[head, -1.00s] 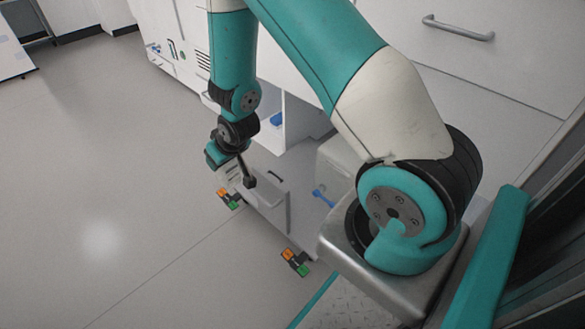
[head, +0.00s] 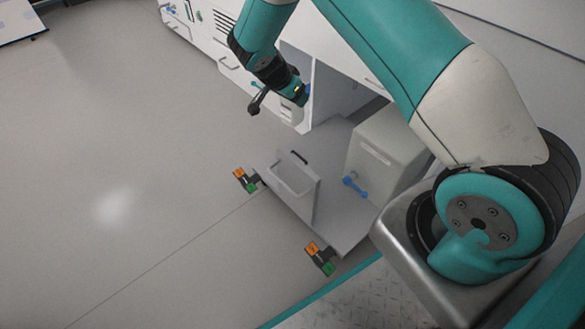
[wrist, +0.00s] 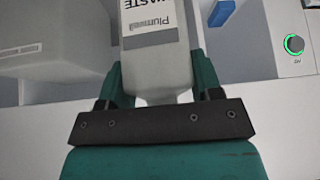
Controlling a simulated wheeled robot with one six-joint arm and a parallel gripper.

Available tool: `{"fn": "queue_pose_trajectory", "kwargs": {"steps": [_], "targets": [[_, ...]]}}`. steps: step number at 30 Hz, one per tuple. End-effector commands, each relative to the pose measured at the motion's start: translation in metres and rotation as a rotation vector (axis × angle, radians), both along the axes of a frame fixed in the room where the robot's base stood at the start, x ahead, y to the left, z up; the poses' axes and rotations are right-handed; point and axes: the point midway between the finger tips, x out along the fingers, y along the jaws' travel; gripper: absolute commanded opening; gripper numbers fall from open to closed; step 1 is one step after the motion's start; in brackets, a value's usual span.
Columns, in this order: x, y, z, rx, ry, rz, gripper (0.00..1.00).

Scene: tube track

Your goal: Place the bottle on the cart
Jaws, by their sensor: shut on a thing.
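My gripper (wrist: 165,90) is shut on a pale bottle (wrist: 158,50) labelled "Plumwell WASTE", with its fingers on both sides of it. In the head view my gripper (head: 299,95) is in front of the open white cabinet, and the pale bottle (head: 291,114) shows below it. The bottle is off the floor. A low grey platform (head: 345,226) with orange and green corner pieces looks like the cart. It stands nearer to me than the bottle and below my arm.
A grey-white container (head: 385,155) with a blue tap (head: 354,187) stands on the platform's right side. An upright panel with a bin (head: 292,176) is at its left edge. White cabinets (head: 205,45) line the back. The floor at left is clear.

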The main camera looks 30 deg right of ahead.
Motion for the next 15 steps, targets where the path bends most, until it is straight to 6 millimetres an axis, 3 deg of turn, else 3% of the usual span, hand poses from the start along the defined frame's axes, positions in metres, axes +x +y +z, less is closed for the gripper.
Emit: {"fn": "queue_pose_trajectory", "kwargs": {"steps": [5,15], "targets": [[0.001,-0.001,-0.011,0.000,0.003,-0.119,0.36],[0.001,-0.001,-0.104,0.001,0.005,-0.126,0.36]]}}
